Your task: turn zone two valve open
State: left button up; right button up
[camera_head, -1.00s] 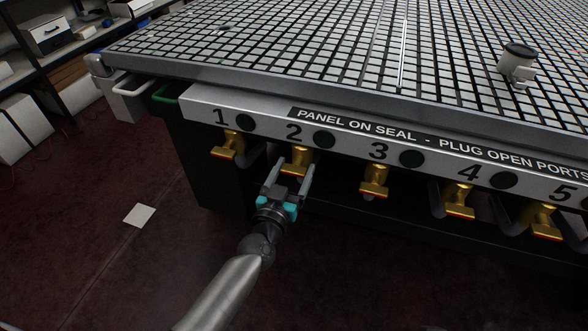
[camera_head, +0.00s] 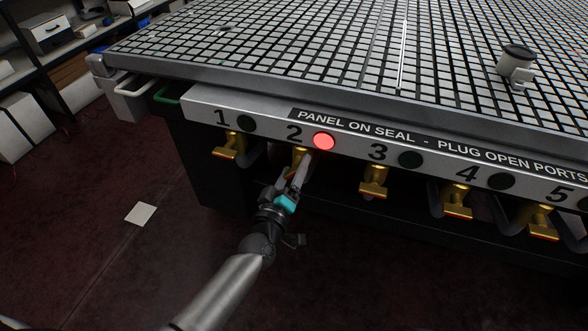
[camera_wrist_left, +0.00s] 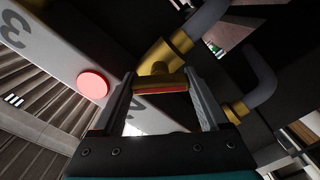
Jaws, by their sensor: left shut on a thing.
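The zone two valve (camera_head: 298,155) is a brass valve under the number 2 on the table's front rail. My left gripper (camera_head: 303,165) reaches it from below and in front, and its fingers hide most of it. In the left wrist view the yellow valve handle (camera_wrist_left: 160,87), with a red edge strip, lies between the two fingers of my left gripper (camera_wrist_left: 165,90), which is shut on it. The round lamp by number 2 (camera_head: 324,141) glows red; it also shows in the left wrist view (camera_wrist_left: 93,85). My right gripper is not in view.
Similar brass valves sit at zone 1 (camera_head: 230,147), zone 3 (camera_head: 374,182), zone 4 (camera_head: 458,204) and zone 5 (camera_head: 542,223), with dark lamps. Grey pipes run close to the valves.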

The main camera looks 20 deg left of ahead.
pick_arm(q)
jog(key=n, duration=0.3)
jog(key=shift+f+n, duration=0.1)
jog(key=shift+n, duration=1.1)
jog(key=shift+n+b, duration=0.4)
jog(key=shift+n, duration=0.9)
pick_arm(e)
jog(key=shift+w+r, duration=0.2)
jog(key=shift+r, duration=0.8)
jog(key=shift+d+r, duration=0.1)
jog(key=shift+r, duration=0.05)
pick_arm(q)
jog(key=o, duration=1.2)
jog(key=shift+o, duration=0.2)
